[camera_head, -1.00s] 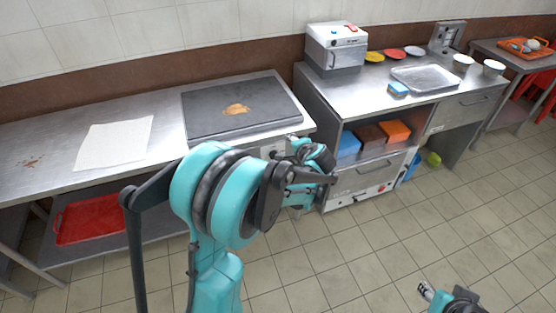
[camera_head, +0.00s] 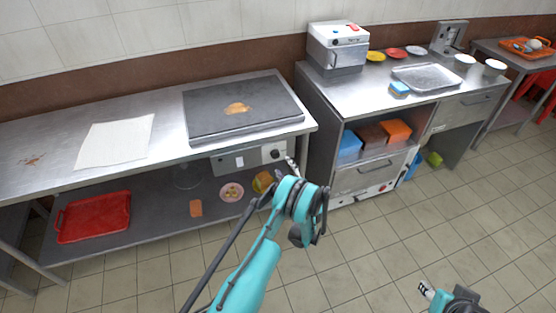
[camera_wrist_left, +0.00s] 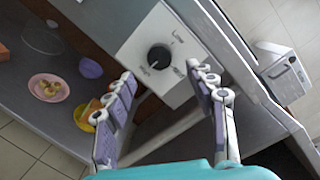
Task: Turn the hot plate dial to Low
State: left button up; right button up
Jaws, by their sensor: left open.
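The hot plate (camera_head: 225,118) is a dark flat slab with a brown stain, set on the steel counter. Its black dial (camera_wrist_left: 158,57) is on a pale panel under the counter front; the dial also shows in the head view (camera_head: 274,153). Small lettering surrounds the dial in the left wrist view, but its pointer direction is not clear. My left gripper (camera_wrist_left: 160,70) is open, its fingers spread to either side of the dial in that view and apart from it. In the head view it is just right of the panel. My right gripper (camera_head: 426,290) is at the lower right, away from the counter.
The shelf below holds a red tray (camera_head: 93,217), a pink plate (camera_head: 231,192), an orange sponge-like block (camera_head: 196,208) and a yellow item (camera_head: 262,182). A cabinet (camera_head: 362,178) stands right of the counter. The tiled floor in front is clear.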

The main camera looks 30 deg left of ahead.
aim_at(276, 156)
pick_arm(q)
jog(key=b+x, duration=0.1)
jog(key=x, duration=0.4)
jog(key=shift+a+f, duration=0.1)
jog(key=shift+a, duration=0.05)
jog(key=shift+w+a+b, duration=0.3)
jog(key=c, duration=1.2)
